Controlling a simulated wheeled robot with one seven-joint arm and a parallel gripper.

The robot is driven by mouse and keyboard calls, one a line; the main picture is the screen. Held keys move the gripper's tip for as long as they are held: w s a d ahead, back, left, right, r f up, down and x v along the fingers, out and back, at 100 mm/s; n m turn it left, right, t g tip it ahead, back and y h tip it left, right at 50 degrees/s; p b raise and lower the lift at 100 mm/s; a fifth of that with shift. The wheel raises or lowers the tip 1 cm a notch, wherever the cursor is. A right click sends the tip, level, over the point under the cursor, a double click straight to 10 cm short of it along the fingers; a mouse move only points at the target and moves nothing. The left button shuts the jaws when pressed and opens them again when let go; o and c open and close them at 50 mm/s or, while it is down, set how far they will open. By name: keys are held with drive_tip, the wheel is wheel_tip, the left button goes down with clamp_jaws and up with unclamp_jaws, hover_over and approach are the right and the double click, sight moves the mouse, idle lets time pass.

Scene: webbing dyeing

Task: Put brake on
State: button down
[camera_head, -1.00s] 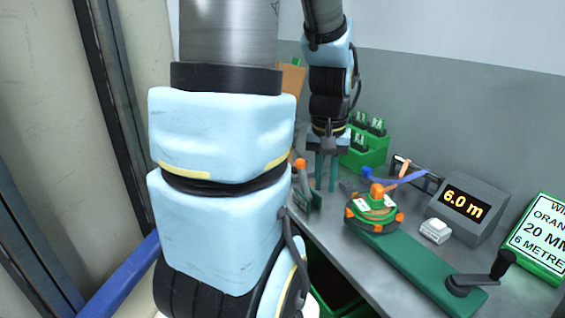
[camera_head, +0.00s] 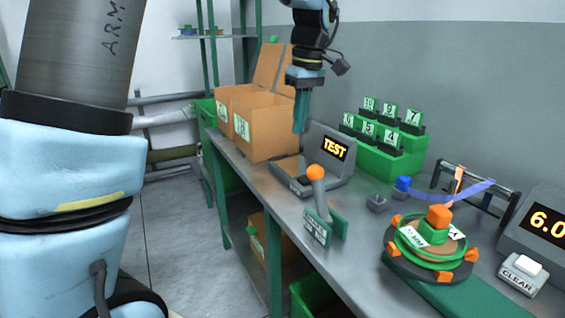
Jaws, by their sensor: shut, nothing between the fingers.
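A grey lever with an orange ball knob (camera_head: 315,173) stands nearly upright near the front edge of the bench; I take it to be the brake. It rises between green plates, and the front plate has a white label too small to read. A winding reel (camera_head: 431,245) with green rings, orange corner pieces and an orange top knob is right of the lever. My gripper (camera_head: 300,128) points down with its green fingers together and empty. In the picture it is above and slightly left of the lever knob, apart from it. Its depth is hard to tell.
Open cardboard boxes (camera_head: 265,125) stand at the far left. A green rack (camera_head: 385,152) of numbered tags is at the back. A meter (camera_head: 545,225) and CLEAR button (camera_head: 523,272) are right. Bare bench lies around the lever.

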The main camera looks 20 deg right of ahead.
drive_tip(key=shift+a, duration=0.1)
wheel_tip(320, 180, down, 9)
drive_tip(key=s+p, duration=0.2)
drive_tip(key=s, duration=0.1)
drive_tip(key=shift+d, duration=0.4)
idle(0.5)
drive_tip(key=shift+s+d+r+t+b, duration=0.2)
drive_tip(key=shift+s+t+b, duration=0.4)
drive_tip(key=shift+b, duration=0.4)
drive_tip(key=shift+s+d+r+t+b, duration=0.15)
drive_tip(key=shift+s+t+b, duration=0.4)
drive_tip(key=shift+b, duration=0.4)
drive_tip(key=s+d+t+y+b, duration=0.1)
drive_tip(key=s+t+b, duration=0.5)
drive_tip(key=b, duration=1.1)
drive_tip(key=shift+s+d+r+t+y, duration=0.4)
drive_tip(key=shift+s+y, duration=0.1)
drive_tip(key=shift+s, duration=1.5)
